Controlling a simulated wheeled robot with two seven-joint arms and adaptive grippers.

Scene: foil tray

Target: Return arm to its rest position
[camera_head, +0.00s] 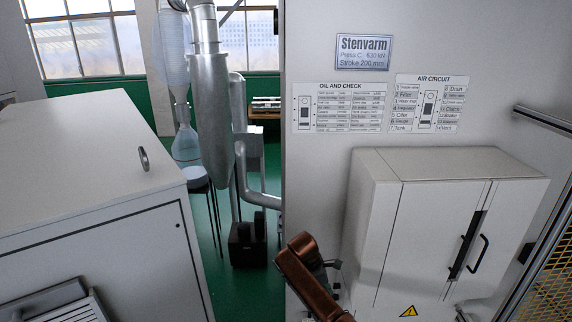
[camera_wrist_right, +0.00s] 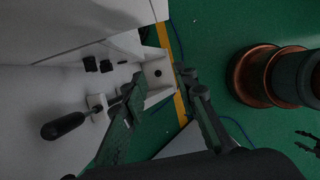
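In the right wrist view, my right gripper (camera_wrist_right: 163,84) has its two dark fingers spread apart, with nothing held between them. Behind the fingers are a white bracket with a round hole (camera_wrist_right: 158,73) and a black-handled lever (camera_wrist_right: 64,126). I cannot tell if a finger touches them. In the head view, a copper-coloured link of my arm (camera_head: 303,276) rises from the bottom centre, in front of the grey press. The gripper itself is not clear there.
The grey press panel (camera_head: 315,165) carries a white two-door cabinet (camera_head: 415,235) at right. A white cabinet (camera_head: 85,140) stands at left. Ducting (camera_head: 212,110) and green floor (camera_head: 255,275) lie between. A yellow mesh guard (camera_head: 550,285) is at far right.

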